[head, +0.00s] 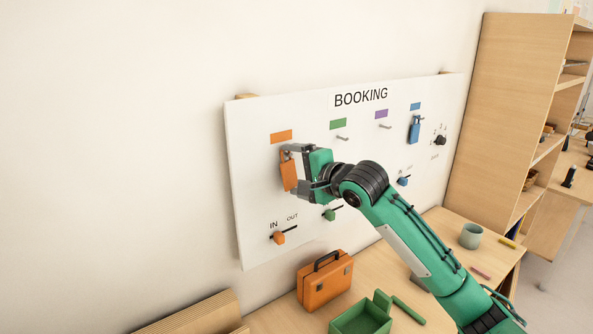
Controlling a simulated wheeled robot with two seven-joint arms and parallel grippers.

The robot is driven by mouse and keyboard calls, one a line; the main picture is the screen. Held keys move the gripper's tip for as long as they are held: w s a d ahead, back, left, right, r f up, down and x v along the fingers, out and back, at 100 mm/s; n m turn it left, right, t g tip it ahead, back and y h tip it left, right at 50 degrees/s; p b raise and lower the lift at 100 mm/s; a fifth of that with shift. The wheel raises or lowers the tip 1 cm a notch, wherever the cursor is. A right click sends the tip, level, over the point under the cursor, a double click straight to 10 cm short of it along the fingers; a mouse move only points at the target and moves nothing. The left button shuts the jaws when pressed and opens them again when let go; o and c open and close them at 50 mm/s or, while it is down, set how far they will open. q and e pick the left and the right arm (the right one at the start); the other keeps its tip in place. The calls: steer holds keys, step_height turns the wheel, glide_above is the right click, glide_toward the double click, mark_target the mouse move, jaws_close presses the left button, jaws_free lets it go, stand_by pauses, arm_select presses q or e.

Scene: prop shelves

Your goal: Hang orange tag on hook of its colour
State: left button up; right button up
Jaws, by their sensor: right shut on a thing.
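The orange tag (288,175) is held upright at the white booking board, just below the orange label (281,136). My right gripper (291,170) is shut on the tag and partly covers it. The hook under the orange label is hidden behind the tag and gripper, so I cannot tell whether the tag is on it. Bare hooks show under the green label (338,124) and the purple label (381,113). My left gripper is not in view.
A blue tag (414,130) hangs under the blue label (415,106). Coloured sliders, including an orange one (279,237), sit lower on the board. An orange case (325,282), a green tray (361,317) and a cup (471,236) stand on the table below.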

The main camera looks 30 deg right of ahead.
steer(key=o, duration=0.7)
steer(key=shift+o, duration=0.2)
steer(key=b+v, duration=0.5)
steer(key=v, duration=0.9)
